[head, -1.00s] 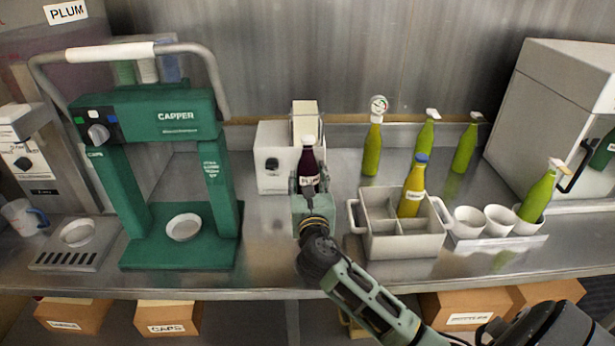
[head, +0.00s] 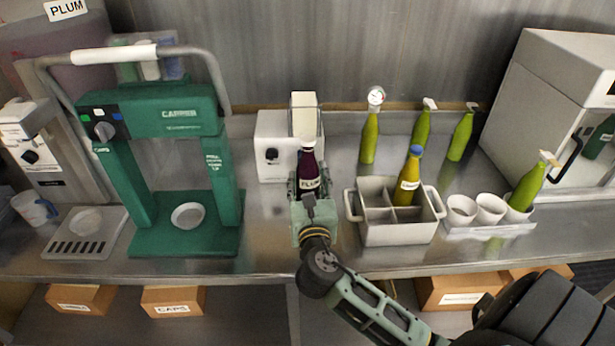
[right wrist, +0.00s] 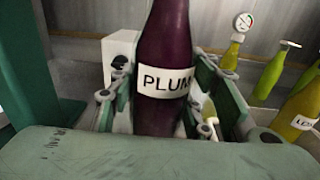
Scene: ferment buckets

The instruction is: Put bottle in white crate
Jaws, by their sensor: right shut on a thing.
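A dark purple bottle with a white PLUM label (head: 309,168) and a white top is upright between the fingers of my right gripper (head: 308,188). The right wrist view shows the PLUM bottle (right wrist: 160,60) close up, with the right gripper's fingers (right wrist: 160,95) shut on it from both sides. The white crate (head: 397,235) is a divided carrier with two handles, just right of the gripper. A yellow bottle with a blue cap (head: 409,180) stands in a back right compartment of the crate; other visible compartments look empty. My left gripper is not seen.
A green capper (head: 170,122) stands at the left. A white box-shaped device (head: 272,150) is behind the gripper. Several green bottles (head: 370,138) stand behind the crate. White cups (head: 490,208), one holding a green bottle, are to its right.

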